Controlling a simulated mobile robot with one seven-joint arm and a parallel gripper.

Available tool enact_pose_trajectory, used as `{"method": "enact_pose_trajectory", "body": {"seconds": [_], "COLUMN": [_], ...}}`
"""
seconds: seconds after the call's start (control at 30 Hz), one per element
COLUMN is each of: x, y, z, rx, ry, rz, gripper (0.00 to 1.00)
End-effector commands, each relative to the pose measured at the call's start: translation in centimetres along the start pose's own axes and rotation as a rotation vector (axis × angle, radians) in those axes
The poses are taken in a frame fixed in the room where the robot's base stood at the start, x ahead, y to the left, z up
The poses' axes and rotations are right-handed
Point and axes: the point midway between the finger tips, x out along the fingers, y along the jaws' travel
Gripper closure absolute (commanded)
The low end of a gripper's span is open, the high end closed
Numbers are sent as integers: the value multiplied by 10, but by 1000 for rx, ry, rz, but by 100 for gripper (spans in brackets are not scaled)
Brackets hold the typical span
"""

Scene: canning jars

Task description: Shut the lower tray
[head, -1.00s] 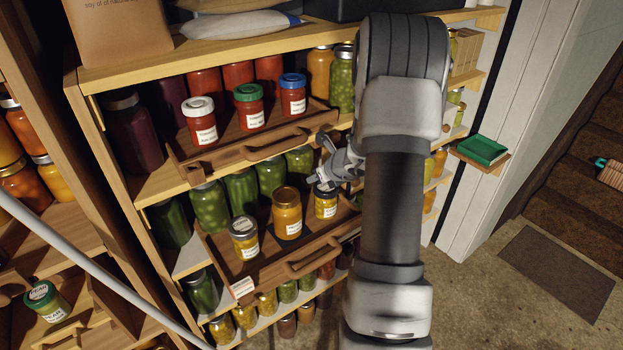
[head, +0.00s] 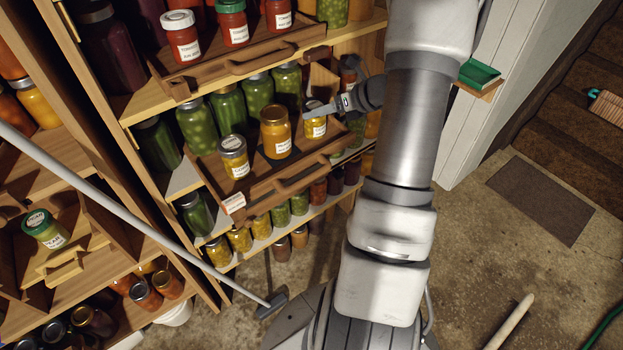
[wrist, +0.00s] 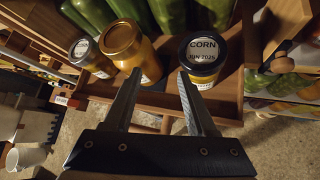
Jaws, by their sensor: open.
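The lower tray (head: 262,185) is a wooden tray with a handle (head: 303,173) on its front. It juts out from the shelf. On it stand a silver-lidded jar (head: 233,158), an orange jar (head: 275,132) with a gold lid and a dark-lidded corn jar (head: 316,127). My gripper (head: 309,113) is over the tray's right end, by the corn jar. In the wrist view my gripper (wrist: 160,74) is open, fingers apart with nothing gripped. The corn jar's lid (wrist: 203,48) is close beside the right finger; I cannot tell whether they touch. The orange jar (wrist: 127,42) is beyond the left finger.
An upper tray (head: 240,64) with red tomato jars also juts out above. Tall green jars (head: 228,108) stand behind the lower tray. More jars (head: 260,224) fill the shelf below. Open floor (head: 465,260) lies to the right. A pale pole (head: 120,210) crosses the left side.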

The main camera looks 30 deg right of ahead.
Motion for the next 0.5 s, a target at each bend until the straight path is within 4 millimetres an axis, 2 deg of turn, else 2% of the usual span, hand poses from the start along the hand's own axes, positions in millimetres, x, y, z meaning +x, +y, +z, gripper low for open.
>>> {"method": "enact_pose_trajectory", "body": {"seconds": [0.03,0.17,0.3,0.4,0.5], "x": [3,-13,-40,-60,-76], "y": [-20,-39,-50,-52,-52], "z": [-33,-87,-144,-173,-192], "rx": [110,393,700,873,992], "ry": [-12,-27,-14,8,30], "rz": [40,196,377,486,568], "gripper": [43,43,43,43,43]}}
